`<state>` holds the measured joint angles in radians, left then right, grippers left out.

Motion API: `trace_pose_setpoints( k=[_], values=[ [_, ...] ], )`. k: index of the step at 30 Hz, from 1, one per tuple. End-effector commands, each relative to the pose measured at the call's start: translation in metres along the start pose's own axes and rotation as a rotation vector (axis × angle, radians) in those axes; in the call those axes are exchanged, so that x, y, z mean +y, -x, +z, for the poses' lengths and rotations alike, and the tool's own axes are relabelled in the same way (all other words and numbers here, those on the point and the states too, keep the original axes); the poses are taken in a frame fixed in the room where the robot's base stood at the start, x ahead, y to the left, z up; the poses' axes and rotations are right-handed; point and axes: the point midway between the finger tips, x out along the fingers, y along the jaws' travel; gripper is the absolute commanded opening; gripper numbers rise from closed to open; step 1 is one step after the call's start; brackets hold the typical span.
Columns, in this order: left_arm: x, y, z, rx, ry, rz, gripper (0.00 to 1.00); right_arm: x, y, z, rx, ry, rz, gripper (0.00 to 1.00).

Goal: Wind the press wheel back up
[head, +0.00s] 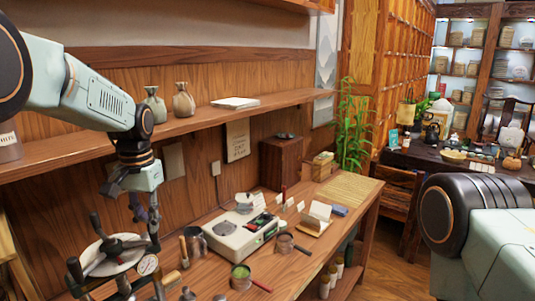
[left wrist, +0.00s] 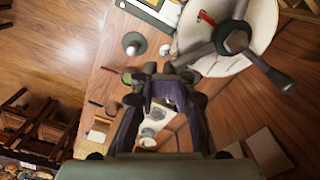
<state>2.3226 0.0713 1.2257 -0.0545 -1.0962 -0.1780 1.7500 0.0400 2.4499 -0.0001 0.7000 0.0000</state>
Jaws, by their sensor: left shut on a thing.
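The press wheel (head: 112,246) is at the lower left of the head view, with a dark hub and spokes ending in knobbed handles. In the left wrist view its hub and spokes (left wrist: 235,38) lie at the upper right, over a pale round plate (left wrist: 262,22) with a red mark. My left gripper (head: 150,228) reaches down at the wheel's right side. In the left wrist view my left gripper (left wrist: 168,76) is shut at the end of the left spoke, on a wheel handle mostly hidden by the fingers. My right gripper is out of view.
A small round gauge (head: 147,265) sits beside the wheel. A metal mug (head: 194,244), a white scale (head: 240,233) and a green-filled cup (head: 241,277) stand on the bench to the right. A wall shelf (head: 190,125) runs above. The bench's far right end has a bare mat (head: 350,187).

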Motion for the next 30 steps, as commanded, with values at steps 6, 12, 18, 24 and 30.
trace_pose_setpoints(
  k=[6, 12, 18, 24, 30],
  values=[
    [0.0, 0.02, -0.001, 0.002, 0.0, -0.001, 0.0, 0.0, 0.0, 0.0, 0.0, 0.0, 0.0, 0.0],
    [0.0, 0.037, -0.001, 0.003, 0.0, -0.001, 0.0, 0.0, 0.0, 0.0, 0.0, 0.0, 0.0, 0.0],
    [0.0, 0.05, 0.0, 0.001, 0.0, 0.0, 0.0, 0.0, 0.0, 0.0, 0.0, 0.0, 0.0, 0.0],
    [0.0, 0.051, 0.0, 0.0, 0.0, 0.0, 0.0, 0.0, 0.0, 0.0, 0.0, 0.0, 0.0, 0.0],
    [0.001, 0.04, 0.001, -0.004, 0.001, 0.001, 0.0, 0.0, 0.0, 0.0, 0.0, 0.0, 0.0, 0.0]
  ],
)
